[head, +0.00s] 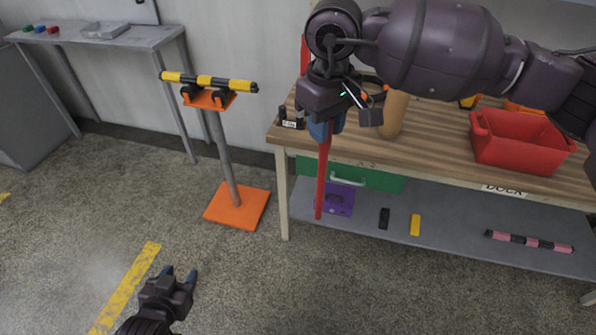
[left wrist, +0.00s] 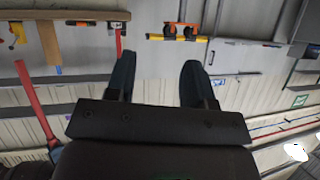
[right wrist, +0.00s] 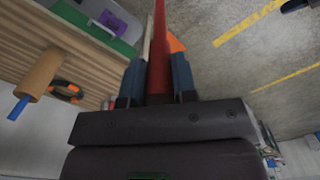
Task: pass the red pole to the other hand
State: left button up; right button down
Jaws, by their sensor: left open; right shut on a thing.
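The red pole (head: 322,180) hangs upright in front of the workbench's left end, and its lower end reaches down past the lower shelf's front edge. My right gripper (head: 326,127) is shut on it near the bench top height. In the right wrist view the pole (right wrist: 158,45) runs between the blue fingertips (right wrist: 160,75). My left gripper (head: 180,275) is low at the lower left of the head view, open and empty, well apart from the pole. In the left wrist view its two fingers (left wrist: 157,75) are spread, and the red pole (left wrist: 37,100) shows to the left.
The workbench (head: 440,145) carries a red bin (head: 520,140) and a brown cylinder (head: 393,115). An orange stand (head: 237,206) holds a yellow-black pole (head: 208,81). A grey table (head: 110,38) stands at the back left. The floor between left gripper and bench is clear.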

pick_arm(q)
jog(key=w+d+r+m+t+h, duration=0.25)
jog(key=w+d+r, duration=0.25)
jog(key=w+r, duration=0.25)
jog(key=m+g+h, duration=0.4)
jog(key=m+h, duration=0.3)
jog(key=h, duration=0.4)
send_near(320, 172)
jog(key=shift+n, duration=0.35)
jog(key=x, duration=1.3)
jog(key=shift+r+h, duration=0.1)
jog(key=shift+h, duration=0.15)
grip_shut()
pick_arm(e)
jog(key=c, duration=0.8)
grip_release()
